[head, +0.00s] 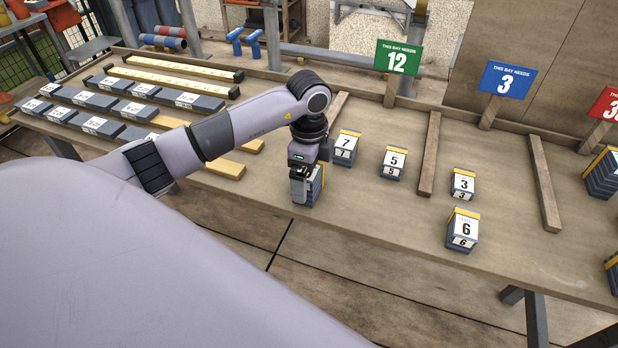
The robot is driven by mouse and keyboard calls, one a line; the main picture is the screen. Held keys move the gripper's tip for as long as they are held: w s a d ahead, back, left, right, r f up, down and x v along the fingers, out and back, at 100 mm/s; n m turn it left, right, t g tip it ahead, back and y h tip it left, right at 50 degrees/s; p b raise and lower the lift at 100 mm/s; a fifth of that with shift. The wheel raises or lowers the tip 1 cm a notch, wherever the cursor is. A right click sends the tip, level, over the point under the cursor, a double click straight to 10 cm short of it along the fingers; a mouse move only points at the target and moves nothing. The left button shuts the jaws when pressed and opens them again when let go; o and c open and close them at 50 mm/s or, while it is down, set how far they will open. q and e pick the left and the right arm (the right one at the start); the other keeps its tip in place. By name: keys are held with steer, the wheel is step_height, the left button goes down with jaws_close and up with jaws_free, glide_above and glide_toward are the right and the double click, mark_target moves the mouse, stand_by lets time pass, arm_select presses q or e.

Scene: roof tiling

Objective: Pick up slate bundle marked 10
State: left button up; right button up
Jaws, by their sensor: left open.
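My left gripper (302,188) points down at the front edge of the wooden table, open. A grey slate bundle with a yellow band (317,187) stands directly at it, partly hidden behind the jaws. Its number does not show, so I cannot tell whether it is marked 10. I cannot tell whether the jaws are around it or just in front. No readable 10 shows on any bundle in the head view. My right gripper is not in view.
Bundles marked 7 (345,148), 5 (393,163), 3 (462,185) and 6 (463,230) stand to the right. Wooden strips (429,153) divide the table (400,215). A green 12 sign (397,58) and a blue 3 sign (507,79) stand behind. Labelled slates (96,126) lie left.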

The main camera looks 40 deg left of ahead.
arm_select(q)
steer(key=shift+c, duration=0.3)
steer(key=c, duration=1)
steer(key=shift+c, duration=0.3)
steer(key=shift+r, duration=0.2)
